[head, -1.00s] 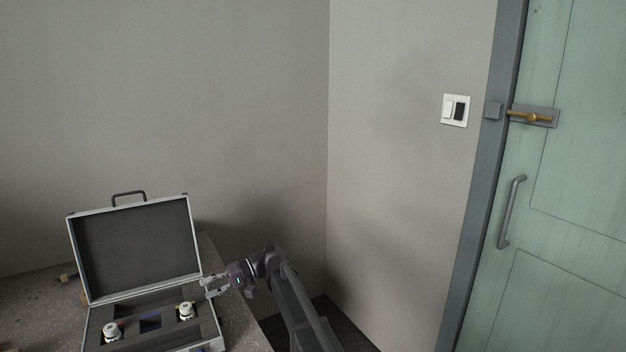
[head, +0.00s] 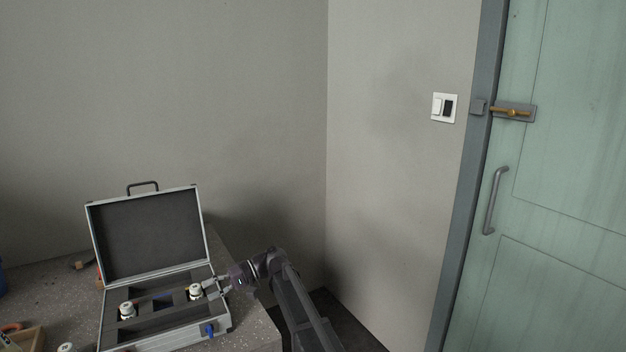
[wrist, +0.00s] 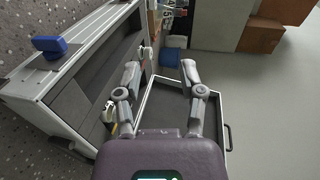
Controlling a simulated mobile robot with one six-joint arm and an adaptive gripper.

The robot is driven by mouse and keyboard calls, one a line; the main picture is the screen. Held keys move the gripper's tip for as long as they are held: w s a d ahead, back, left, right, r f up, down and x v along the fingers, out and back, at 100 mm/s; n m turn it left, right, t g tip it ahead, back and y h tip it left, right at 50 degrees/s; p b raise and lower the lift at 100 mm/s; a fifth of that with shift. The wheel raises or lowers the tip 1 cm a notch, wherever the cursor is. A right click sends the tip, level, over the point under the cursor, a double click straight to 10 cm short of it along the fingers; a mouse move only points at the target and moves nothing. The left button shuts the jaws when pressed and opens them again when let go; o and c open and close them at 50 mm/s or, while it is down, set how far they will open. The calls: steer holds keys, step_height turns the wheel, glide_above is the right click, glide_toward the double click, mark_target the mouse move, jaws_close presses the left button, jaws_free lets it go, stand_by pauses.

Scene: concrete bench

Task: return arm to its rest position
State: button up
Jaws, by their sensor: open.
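My gripper (head: 219,284) is at the right side of the open case (head: 217,328), close to a white-capped jar (head: 195,291) in the head view. In the wrist view my gripper (wrist: 160,75) has its two fingers spread wide with nothing between them. The case also shows in the wrist view (wrist: 60,90), below and to the left of the fingers, with its open lid (wrist: 222,135) at the right. My arm reaches in from the lower right.
A second jar (head: 127,310) sits in the case's left part. A blue latch (head: 209,329) is on its front. A wooden box (head: 30,340) stands at the lower left of the bench. A green door (head: 560,180) and a wall switch (head: 443,108) are at the right.

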steer(key=s+d+f+t+h+b, duration=0.1)
steer(key=d+f, duration=0.2)
steer(key=d+f+m+t+h+b, duration=0.1)
steer(key=d+f, duration=0.2)
steer(key=d, duration=0.1)
steer(key=s+d+f+t+h+b, duration=0.1)
steer(key=d+f, duration=0.2)
steer(key=d, duration=0.1)
steer(key=shift+s+f+m, duration=0.25)
steer(key=shift+s+m, duration=0.1)
steer(key=shift+m, duration=0.05)
steer(key=s+d+f+m+t+h+b, duration=0.15)
steer(key=s+d+f+h, duration=0.3)
steer(key=d, duration=0.65)
steer(key=s+d+f+m+t+h+b, duration=0.1)
steer(key=s+d+f+h+b, duration=0.4)
steer(key=d, duration=0.6)
steer(key=s+d+f+m+t+h, duration=0.15)
steer(key=s+d+f, duration=0.35)
steer(key=d, duration=0.6)
step_height(320, 180, up, 28)
steer(key=w+p, duration=0.1)
steer(key=p, duration=2.7)
steer(key=shift+w, duration=0.3)
steer(key=shift+f, duration=0.15)
